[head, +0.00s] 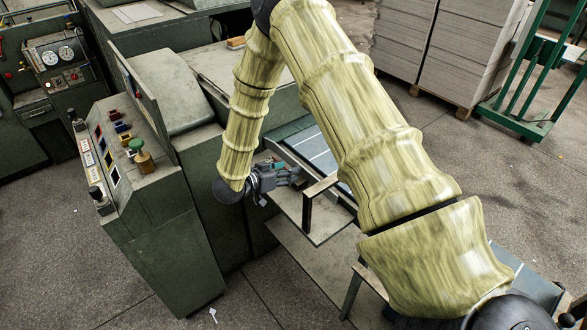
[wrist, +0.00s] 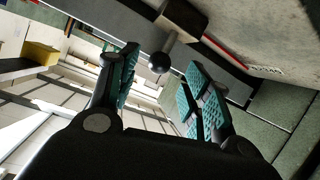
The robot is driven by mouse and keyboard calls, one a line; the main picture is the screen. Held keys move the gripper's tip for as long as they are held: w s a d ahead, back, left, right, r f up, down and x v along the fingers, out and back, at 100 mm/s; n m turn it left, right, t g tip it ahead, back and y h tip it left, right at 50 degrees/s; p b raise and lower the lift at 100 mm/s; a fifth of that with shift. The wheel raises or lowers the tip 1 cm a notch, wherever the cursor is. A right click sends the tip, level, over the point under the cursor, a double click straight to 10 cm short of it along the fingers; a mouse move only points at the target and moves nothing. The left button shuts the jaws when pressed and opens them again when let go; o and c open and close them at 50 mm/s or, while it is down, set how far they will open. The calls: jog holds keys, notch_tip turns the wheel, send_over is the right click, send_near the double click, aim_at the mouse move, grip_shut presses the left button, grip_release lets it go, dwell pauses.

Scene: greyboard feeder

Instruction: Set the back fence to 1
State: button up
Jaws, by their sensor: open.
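My gripper (head: 292,176) is open and empty beside the feeder, low by the green machine's side, with its fingers pointing right in the head view. In the wrist view my gripper (wrist: 163,57) has teal pads on both fingers. A black ball knob (wrist: 160,63) on a short light stem shows between and just beyond the fingertips. The knob looks apart from both pads. I cannot tell which part is the back fence, and I can read no scale number.
A blue-grey feed bed (head: 315,150) with white lines lies behind the gripper. A bracket-like bar (head: 307,208) stands close at its right. The control console (head: 140,180) is at left. Stacks of grey board (head: 455,50) and a green trolley (head: 520,125) stand at back right.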

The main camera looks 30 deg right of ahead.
jog(key=shift+p+x, duration=0.4)
jog(key=shift+x, duration=1.7)
grip_shut()
